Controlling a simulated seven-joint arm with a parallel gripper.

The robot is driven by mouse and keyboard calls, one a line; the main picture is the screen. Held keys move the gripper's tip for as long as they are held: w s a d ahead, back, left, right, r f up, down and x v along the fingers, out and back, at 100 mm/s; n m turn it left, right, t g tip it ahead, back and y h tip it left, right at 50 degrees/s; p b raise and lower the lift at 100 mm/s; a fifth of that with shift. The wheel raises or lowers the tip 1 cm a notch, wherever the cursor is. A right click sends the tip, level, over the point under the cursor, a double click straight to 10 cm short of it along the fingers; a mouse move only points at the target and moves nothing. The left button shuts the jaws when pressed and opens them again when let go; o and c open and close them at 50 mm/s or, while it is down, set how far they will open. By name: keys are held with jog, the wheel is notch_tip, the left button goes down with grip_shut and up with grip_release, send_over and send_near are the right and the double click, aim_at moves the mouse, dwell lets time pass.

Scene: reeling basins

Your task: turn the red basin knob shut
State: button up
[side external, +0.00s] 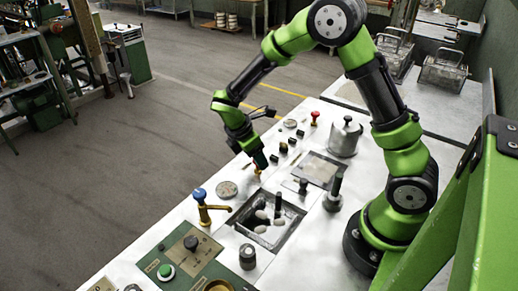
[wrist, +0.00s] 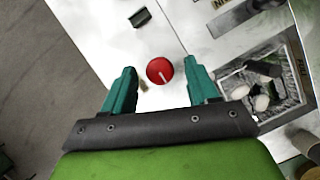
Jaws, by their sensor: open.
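The red knob (wrist: 160,70) has a pale pointer line and sits on the white worktop in the wrist view. It appears in the picture between the two teal fingers of my gripper (wrist: 158,76), which are open and spread to either side of it. In the side view my gripper (side external: 261,160) points down at the worktop beside the basin, and a small orange-red part (side external: 257,171) shows just below it. Whether the fingers touch the knob cannot be told. The dark-rimmed basin (side external: 229,223) holds several white cocoons; part of it shows right of the fingers in the wrist view.
A brass tap with a blue knob (side external: 200,193) stands left of the basin. Another red-topped tap (side external: 314,118) stands farther back. A small dark block (wrist: 140,17) lies beyond the knob. A metal pot (side external: 345,138) and a dark-green upright handle (side external: 335,186) stand to the right.

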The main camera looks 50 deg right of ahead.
jog(key=c, duration=1)
jog(key=shift+c, duration=0.2)
jog(key=shift+m, duration=0.5)
jog(key=m, duration=0.2)
jog(key=m+g+y, duration=0.1)
jog(key=shift+w+d+m+g, duration=0.1)
jog(key=shift+w+m+g, duration=0.1)
jog(key=shift+m+g, duration=0.15)
jog(key=m, duration=0.2)
jog(key=m+y, duration=0.1)
jog(key=m, duration=0.1)
jog(key=shift+w+d+m+g, duration=0.1)
jog(key=shift+d+m+g, duration=0.05)
jog(key=shift+m+g, duration=0.15)
jog(key=m+y, duration=0.1)
jog(key=m, duration=0.1)
jog(key=m+y, duration=0.1)
jog(key=m, duration=0.1)
jog(key=shift+d+r+m+g, duration=0.1)
jog(key=shift+d+m+g, duration=0.05)
jog(key=shift+m+g, duration=0.1)
jog(key=m, duration=0.2)
jog(key=m+y, duration=0.1)
jog(key=m, duration=0.1)
jog(key=shift+d+y, duration=0.15)
jog(key=shift+y, duration=0.15)
jog(key=shift+m, duration=0.3)
